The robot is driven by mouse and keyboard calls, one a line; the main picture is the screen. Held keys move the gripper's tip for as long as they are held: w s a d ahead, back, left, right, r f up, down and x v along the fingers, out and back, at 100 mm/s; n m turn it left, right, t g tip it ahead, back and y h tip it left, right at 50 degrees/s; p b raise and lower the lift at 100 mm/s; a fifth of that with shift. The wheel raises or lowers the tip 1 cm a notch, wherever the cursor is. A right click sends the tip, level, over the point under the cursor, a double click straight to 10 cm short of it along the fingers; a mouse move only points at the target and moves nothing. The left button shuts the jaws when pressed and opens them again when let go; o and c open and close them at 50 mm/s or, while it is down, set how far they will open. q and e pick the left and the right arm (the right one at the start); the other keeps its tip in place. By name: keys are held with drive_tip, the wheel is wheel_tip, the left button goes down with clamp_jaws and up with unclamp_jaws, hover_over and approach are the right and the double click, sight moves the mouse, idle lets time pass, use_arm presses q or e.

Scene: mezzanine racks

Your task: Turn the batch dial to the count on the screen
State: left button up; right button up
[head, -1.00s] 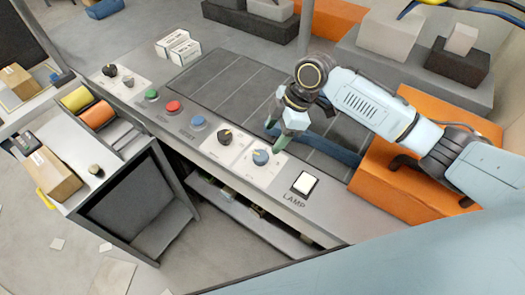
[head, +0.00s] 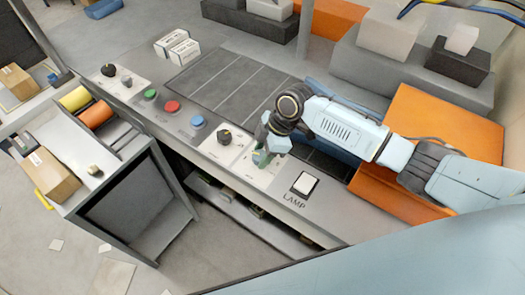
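The panel (head: 343,215) carries several dials; their small labels are too blurred to read, so I cannot tell which is the batch dial. A black dial (head: 224,137) sits on a white plate near the middle. Another black dial (head: 108,70) and a grey knob (head: 127,82) are at the far left. No readable screen shows. My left gripper is out of view.
Green (head: 150,94), red (head: 173,107) and blue (head: 198,122) buttons line the panel's left part. A white lamp switch (head: 304,183) lies right of my gripper. White boxes (head: 183,52) stand behind. An orange block (head: 440,130) is beneath my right arm.

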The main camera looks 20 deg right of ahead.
drive_tip(key=c, duration=0.5)
drive_tip(key=shift+r+m+p, duration=0.2)
drive_tip(key=shift+m+p, duration=0.3)
drive_tip(key=shift+p, duration=0.35)
drive_tip(key=m+t+p, duration=0.1)
drive_tip(key=m+p, duration=0.1)
drive_tip(key=p, duration=0.1)
drive_tip(key=m+h+p, duration=0.1)
drive_tip(key=m+p, duration=0.1)
drive_tip(key=p, duration=0.1)
drive_tip(key=shift+s+t, duration=0.15)
drive_tip(key=shift+t, duration=0.25)
drive_tip(key=shift+a+f+m+t+p, duration=0.1)
drive_tip(key=shift+m+t+p, duration=0.4)
drive_tip(key=shift+m+p, duration=0.9)
drive_tip(key=o, duration=1)
drive_tip(key=shift+c, duration=0.2)
drive_tip(key=v, duration=1.3)
drive_tip(key=shift+a+r+p, duration=0.25)
drive_tip(key=shift+p, duration=0.1)
